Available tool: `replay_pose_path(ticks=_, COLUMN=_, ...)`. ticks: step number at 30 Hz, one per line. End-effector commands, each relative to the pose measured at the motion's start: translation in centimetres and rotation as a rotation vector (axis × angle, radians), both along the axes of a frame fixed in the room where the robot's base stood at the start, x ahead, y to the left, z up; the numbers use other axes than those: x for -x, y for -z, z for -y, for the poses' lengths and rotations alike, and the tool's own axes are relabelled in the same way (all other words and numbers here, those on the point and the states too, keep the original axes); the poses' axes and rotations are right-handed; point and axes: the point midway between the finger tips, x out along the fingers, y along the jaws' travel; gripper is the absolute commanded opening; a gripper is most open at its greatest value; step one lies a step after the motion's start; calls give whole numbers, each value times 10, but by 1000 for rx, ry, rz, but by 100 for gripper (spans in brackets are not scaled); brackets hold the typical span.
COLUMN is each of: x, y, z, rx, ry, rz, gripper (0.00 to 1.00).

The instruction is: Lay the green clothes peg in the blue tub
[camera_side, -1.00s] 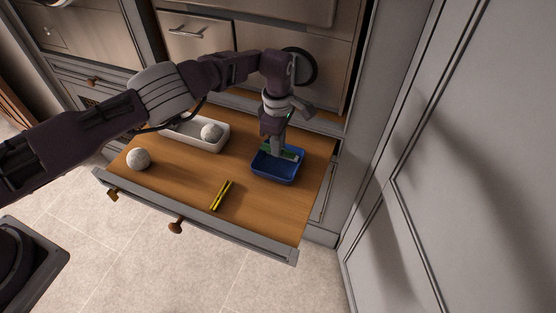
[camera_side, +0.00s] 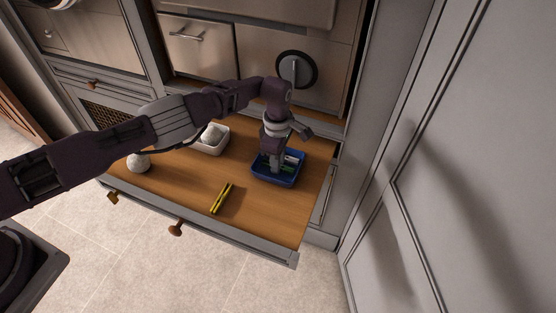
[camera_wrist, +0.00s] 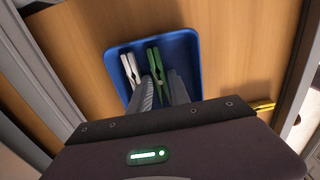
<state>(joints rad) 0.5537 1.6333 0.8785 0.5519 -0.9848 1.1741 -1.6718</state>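The blue tub (camera_side: 291,182) stands at the right of the open drawer; it also shows in the wrist view (camera_wrist: 194,52). The green clothes peg (camera_wrist: 155,62) lies in the tub, beside a white peg (camera_wrist: 131,68) and roughly parallel to it. My gripper (camera_wrist: 162,78) reaches down into the tub, its two fingers on either side of the green peg's near end. The fingers look spread, with a gap around the peg. In the side view my gripper (camera_side: 275,170) hides part of the tub and the pegs.
A yellow peg (camera_side: 221,198) lies on the drawer floor left of the tub. A white box (camera_side: 213,149) with a pale ball (camera_side: 211,133) stands at the back. Another pale ball (camera_side: 138,162) is at the left, partly behind my arm.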

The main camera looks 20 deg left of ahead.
Motion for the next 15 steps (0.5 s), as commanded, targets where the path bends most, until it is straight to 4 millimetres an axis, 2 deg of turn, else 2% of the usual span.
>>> replay_pose_path(ticks=2, x=0, y=-4, z=1, rx=1, ry=0, rz=1, gripper=23)
replay_pose_path(ticks=4, x=-1, y=-17, z=2, rx=3, ry=-2, rz=4, gripper=23)
replay_pose_path(ticks=12, x=-1, y=-90, z=1, rx=4, ry=1, rz=3, gripper=23)
replay_pose_path(ticks=15, x=-1, y=-109, z=1, rx=2, ry=1, rz=2, gripper=23)
